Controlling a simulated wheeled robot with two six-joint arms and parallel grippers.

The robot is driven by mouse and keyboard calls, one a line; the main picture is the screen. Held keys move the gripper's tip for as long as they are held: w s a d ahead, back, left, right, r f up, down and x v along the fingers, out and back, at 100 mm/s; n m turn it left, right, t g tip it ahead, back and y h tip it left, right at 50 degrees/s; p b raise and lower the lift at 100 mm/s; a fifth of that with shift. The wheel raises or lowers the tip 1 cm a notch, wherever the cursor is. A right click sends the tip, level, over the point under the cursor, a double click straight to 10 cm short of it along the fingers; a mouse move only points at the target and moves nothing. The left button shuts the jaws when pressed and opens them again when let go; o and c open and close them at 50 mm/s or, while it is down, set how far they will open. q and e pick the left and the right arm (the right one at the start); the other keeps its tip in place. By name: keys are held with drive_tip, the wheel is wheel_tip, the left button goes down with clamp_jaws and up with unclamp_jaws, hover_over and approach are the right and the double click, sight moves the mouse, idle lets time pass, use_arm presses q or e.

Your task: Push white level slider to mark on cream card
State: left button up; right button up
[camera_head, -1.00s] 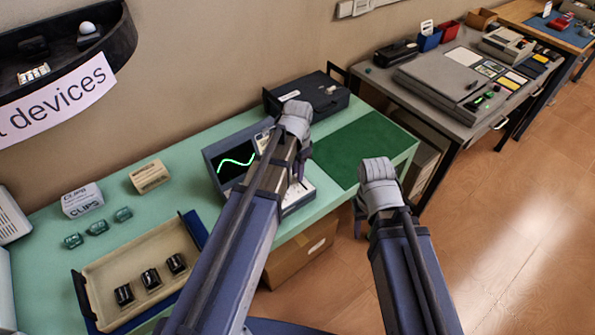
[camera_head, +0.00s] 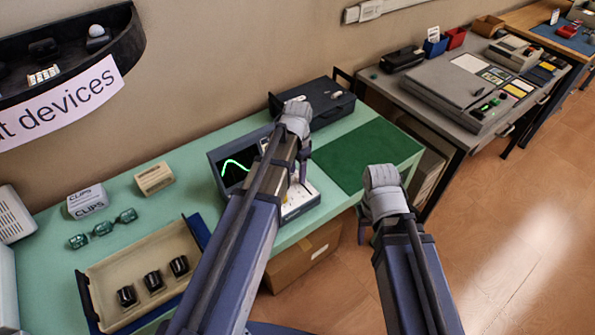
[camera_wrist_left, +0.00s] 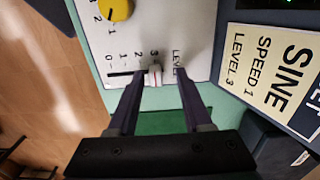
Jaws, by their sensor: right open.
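The white level slider (camera_wrist_left: 155,76) sits in its slot on the white panel (camera_wrist_left: 200,30) in the left wrist view, in line with the number 3. The cream card (camera_wrist_left: 268,66) beside the panel reads SINE, SPEED 1, LEVEL 3. My left gripper (camera_wrist_left: 158,80) is open, with one finger on each side of the slider; I cannot tell whether either touches it. In the head view, my left gripper (camera_head: 299,172) is over the device with the green wave screen (camera_head: 237,167), and its arm hides much of the panel. My right gripper (camera_head: 363,228) is open and empty off the table's front edge.
A yellow knob (camera_wrist_left: 117,9) is on the same panel. A black case (camera_head: 318,101) stands behind the device, and a green mat (camera_head: 352,153) lies clear to its right. A tray (camera_head: 110,275) with black parts, several teal pieces and two small boxes are at left.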

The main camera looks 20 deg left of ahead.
use_arm(q)
wheel_tip(320, 180, up, 8)
drive_tip(key=p, duration=0.8)
drive_tip(key=shift+f, duration=0.1)
drive_tip(key=s+d+n+y, duration=0.1)
drive_tip(key=s+d+n, duration=0.2)
drive_tip(key=s+d, duration=0.9)
drive_tip(key=s, duration=0.4)
drive_tip(key=shift+d+n, duration=0.2)
drive_tip(key=shift+n, duration=0.2)
idle(2.2)
